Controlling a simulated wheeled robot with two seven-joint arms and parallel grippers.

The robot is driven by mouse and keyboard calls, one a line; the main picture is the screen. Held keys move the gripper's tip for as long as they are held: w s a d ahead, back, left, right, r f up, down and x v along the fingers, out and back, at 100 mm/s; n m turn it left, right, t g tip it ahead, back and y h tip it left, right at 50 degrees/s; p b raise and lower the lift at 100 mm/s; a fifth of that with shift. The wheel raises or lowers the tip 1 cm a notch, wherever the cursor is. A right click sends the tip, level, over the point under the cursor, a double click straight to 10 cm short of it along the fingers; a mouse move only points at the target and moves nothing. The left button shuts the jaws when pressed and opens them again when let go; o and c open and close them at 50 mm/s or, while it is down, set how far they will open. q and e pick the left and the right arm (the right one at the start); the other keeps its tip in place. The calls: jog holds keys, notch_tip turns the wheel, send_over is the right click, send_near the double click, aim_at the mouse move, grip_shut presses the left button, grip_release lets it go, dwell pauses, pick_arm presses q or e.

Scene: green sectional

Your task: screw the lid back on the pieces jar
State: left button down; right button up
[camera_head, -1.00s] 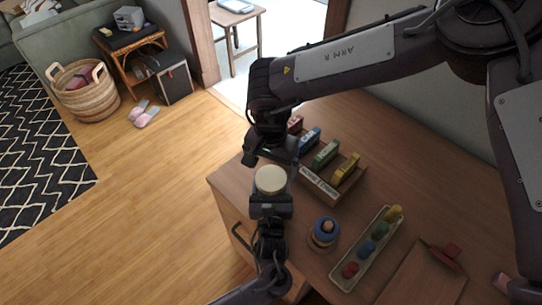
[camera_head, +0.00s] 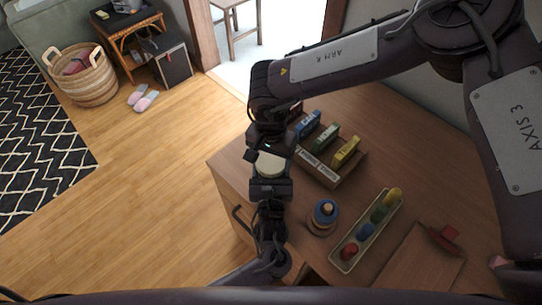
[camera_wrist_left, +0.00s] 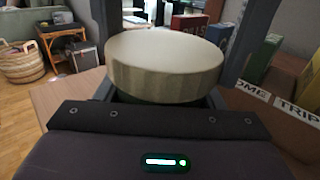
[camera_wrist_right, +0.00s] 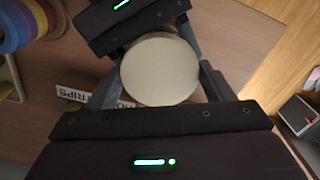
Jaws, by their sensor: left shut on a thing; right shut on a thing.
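A round cream lid (camera_head: 269,164) lies over the jar, between my two grippers beside the desk's left corner. In the left wrist view the lid (camera_wrist_left: 165,58) is large, with a narrow greenish band of the jar (camera_wrist_left: 160,98) under it. My left gripper (camera_head: 270,176) is shut on the jar from the near side. My right gripper (camera_head: 270,152) reaches in from the far side and is shut on the lid. In the right wrist view the lid's flat top (camera_wrist_right: 160,69) faces the camera. Most of the jar is hidden, and I cannot tell how tightly the lid sits.
The wooden desk (camera_head: 405,165) carries a box of small coloured boxes (camera_head: 319,168), a blue ring stacker (camera_head: 324,214), a tray of coloured pegs (camera_head: 343,262) and a red object (camera_head: 445,237). A wicker basket (camera_head: 85,80) and slippers (camera_head: 142,97) are on the floor at left.

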jog(key=shift+c, duration=0.6)
jog(key=m, duration=0.3)
jog(key=o, duration=1.1)
jog(key=shift+r, duration=2.25)
jog(key=shift+o, duration=0.3)
notch_tip(320, 180, up, 12)
